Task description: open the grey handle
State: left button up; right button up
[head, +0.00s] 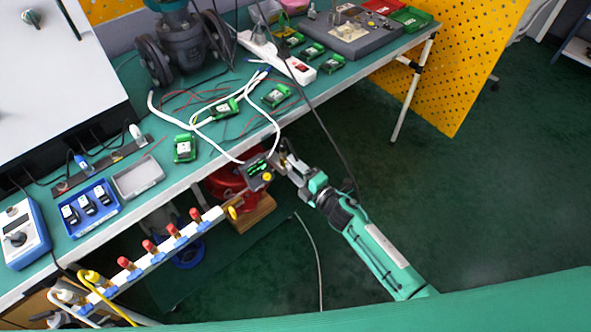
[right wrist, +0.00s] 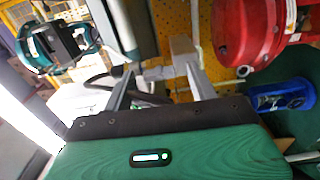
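My right gripper (head: 284,160) is at the front edge of the bench, beside a small dark block with green and yellow parts (head: 259,170). In the right wrist view its two fingers (right wrist: 158,76) stand apart, with no object clearly held between them. A grey upright bar (right wrist: 131,25) shows just beyond the fingertips; I cannot tell whether it is the grey handle or whether a finger touches it. No grey handle can be made out for certain in the head view. My left gripper is not in view.
A white pipe manifold (head: 150,262) with several red-topped valves runs along the bench front. A red round body (head: 226,184) sits below the edge and shows large in the right wrist view (right wrist: 250,32). A dark cable hangs by my right arm. The floor at right is clear.

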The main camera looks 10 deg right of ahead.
jog(key=shift+s, duration=0.1)
jog(key=shift+s+d, duration=0.2)
jog(key=shift+s, duration=0.05)
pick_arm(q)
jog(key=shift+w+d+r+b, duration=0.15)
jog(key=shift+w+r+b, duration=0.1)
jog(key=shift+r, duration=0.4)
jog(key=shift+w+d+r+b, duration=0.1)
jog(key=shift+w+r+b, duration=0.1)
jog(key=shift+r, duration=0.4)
pick_arm(e)
jog(key=v, duration=1.3)
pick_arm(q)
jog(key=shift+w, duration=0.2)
